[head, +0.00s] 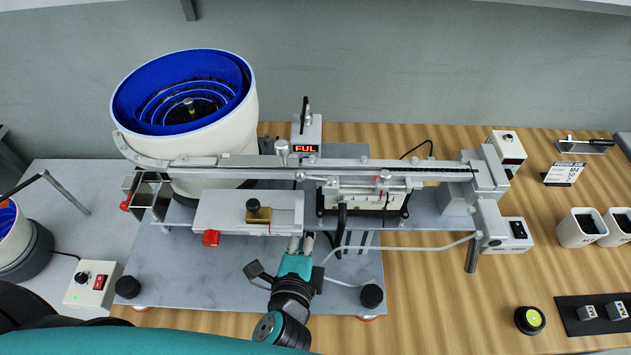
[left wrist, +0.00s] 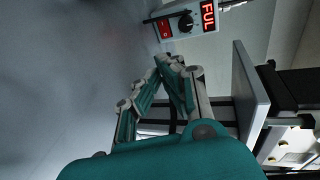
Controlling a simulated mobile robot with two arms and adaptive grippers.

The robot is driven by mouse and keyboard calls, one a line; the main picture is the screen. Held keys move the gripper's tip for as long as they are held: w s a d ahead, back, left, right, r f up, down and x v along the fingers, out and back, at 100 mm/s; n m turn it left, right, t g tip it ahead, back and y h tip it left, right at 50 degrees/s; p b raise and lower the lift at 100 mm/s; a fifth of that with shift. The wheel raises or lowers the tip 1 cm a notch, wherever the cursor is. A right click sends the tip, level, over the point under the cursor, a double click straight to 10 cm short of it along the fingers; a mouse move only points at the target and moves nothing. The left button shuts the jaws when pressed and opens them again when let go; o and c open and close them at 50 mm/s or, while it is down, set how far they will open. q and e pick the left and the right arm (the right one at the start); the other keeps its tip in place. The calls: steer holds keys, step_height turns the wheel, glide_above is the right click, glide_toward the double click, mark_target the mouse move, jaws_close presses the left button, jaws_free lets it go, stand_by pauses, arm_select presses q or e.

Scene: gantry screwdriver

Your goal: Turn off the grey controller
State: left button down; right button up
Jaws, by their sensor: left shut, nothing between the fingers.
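The grey controller (head: 308,129) with the red "FUL" display stands behind the long rail in the head view; its lower part is hidden by the rail. In the left wrist view the controller (left wrist: 180,36) shows at the top, with a red rocker switch (left wrist: 165,28), a black knob and the display. My left gripper (head: 301,238) is in front of the rail, beside the white block. Its teal and grey fingers (left wrist: 168,62) are shut and empty, pointing toward the controller with a gap between. My right gripper is not in view.
A white bowl feeder (head: 190,150) stands at left, and the rail (head: 330,168) runs right from it. Another box with a red switch (head: 92,287) is at lower left. A box with a black switch (head: 515,234) is at right. A thin hose crosses right of my gripper.

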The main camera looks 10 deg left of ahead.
arm_select(q)
steer(key=p+x, duration=0.1)
steer(key=x, duration=0.4)
steer(key=shift+w+a+r, duration=0.1)
steer(key=shift+w, duration=0.05)
steer(key=x, duration=0.3)
steer(key=p+x, duration=0.1)
steer(key=x, duration=0.4)
steer(key=shift+w+r, duration=0.3)
steer(key=shift+w, duration=0.2)
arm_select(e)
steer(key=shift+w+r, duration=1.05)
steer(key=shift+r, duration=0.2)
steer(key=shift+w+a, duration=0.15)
